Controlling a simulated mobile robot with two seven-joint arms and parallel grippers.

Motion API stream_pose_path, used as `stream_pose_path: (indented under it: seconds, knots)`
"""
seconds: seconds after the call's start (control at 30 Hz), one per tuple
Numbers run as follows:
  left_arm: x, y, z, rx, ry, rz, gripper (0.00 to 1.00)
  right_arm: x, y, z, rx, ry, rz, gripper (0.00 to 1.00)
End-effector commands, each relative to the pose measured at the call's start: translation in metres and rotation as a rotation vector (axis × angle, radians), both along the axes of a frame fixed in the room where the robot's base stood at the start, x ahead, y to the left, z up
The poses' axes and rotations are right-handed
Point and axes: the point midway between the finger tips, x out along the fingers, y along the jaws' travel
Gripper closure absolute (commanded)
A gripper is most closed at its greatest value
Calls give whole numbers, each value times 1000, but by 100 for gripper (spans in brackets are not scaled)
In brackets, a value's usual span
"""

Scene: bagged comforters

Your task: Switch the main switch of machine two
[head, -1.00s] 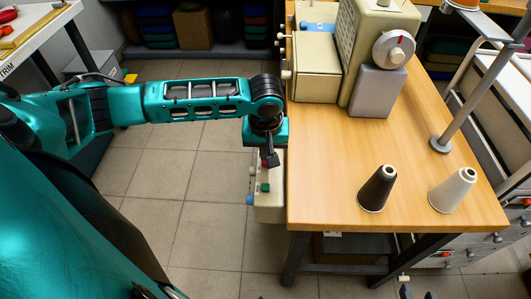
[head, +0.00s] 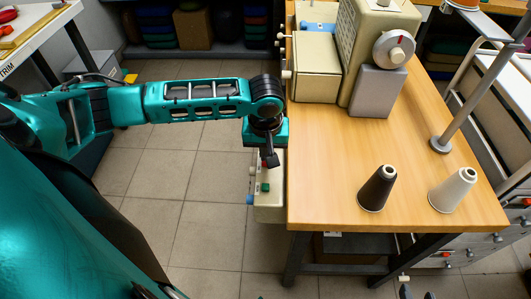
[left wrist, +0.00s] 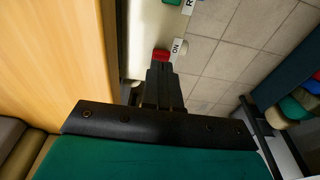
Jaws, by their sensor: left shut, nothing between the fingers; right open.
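A cream control box (head: 270,208) is fixed to the left side of the wooden table, below the sewing machine (head: 358,45). It carries a green button (head: 265,187) and a blue knob (head: 250,200). A red switch (left wrist: 161,55) beside an "ON" label (left wrist: 179,47) shows in the left wrist view. My left gripper (head: 270,160) points down over the box, shut and empty. Its fingertips (left wrist: 160,68) are right at the red switch and partly cover it; I cannot tell if they touch. Dark fingertips of my right gripper (head: 416,294) show apart at the bottom edge.
The wooden table (head: 320,190) holds a dark cone (head: 378,190), a cream cone (head: 452,190) and a metal thread stand (head: 455,115). A white table (head: 40,35) stands at the upper left. The tiled floor left of the box is clear.

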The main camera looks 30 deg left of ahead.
Motion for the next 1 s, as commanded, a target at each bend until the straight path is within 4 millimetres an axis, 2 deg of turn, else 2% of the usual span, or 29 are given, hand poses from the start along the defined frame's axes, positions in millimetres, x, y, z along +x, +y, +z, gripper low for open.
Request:
stream_pose_path:
  seconds: [1.0]
  knots:
    - [0, 0, -16, 1, -1, 0, 100, 1, 1, -3, 6, -2, -3, 57]
